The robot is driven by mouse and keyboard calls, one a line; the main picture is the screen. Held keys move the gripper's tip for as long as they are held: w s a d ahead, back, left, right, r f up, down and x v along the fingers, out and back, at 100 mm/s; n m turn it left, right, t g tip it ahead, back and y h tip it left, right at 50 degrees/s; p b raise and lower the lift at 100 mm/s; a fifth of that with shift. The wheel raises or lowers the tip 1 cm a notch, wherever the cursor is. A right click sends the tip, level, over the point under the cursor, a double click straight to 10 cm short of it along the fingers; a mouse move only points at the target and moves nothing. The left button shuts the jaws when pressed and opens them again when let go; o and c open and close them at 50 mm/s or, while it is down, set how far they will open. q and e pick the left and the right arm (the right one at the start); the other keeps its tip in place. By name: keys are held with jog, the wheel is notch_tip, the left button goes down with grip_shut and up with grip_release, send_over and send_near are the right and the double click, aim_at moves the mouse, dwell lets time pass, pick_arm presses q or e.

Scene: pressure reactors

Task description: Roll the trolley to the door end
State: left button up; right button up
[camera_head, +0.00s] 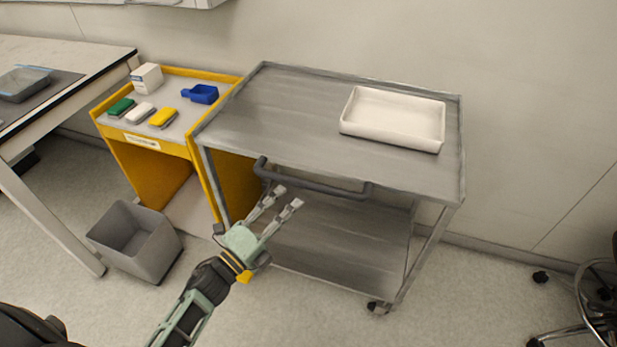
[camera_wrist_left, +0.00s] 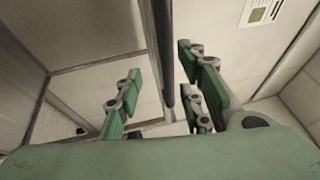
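The grey metal trolley (camera_head: 290,120) stands against the wall, with a top shelf, a lower shelf (camera_head: 340,250) and a caster at its front right corner. Its dark handle bar (camera_head: 315,187) runs along the near side of the top. My left gripper (camera_head: 288,197) is open and empty just in front of the handle, near its left half. In the left wrist view, a dark bar (camera_wrist_left: 166,60), seemingly the handle, shows in the gap between the spread fingers. I cannot tell how far apart they are from it. My right gripper is out of view.
A white tray (camera_head: 393,130) sits on the trolley's top. A yellow cabinet (camera_head: 150,170) with small items stands close against the trolley's left side. A grey bin (camera_head: 150,255) is left of my arm. A wheeled chair (camera_head: 595,300) stands at far right, with clear floor between.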

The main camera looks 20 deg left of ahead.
aim_at(308, 185)
pick_arm(q)
jog(key=x, duration=0.2)
jog(key=p+x, duration=0.1)
jog(key=x, duration=0.2)
jog(key=r+x, duration=0.1)
jog(key=x, duration=0.2)
jog(key=shift+s+d, duration=0.2)
grip_shut()
dwell(0.4)
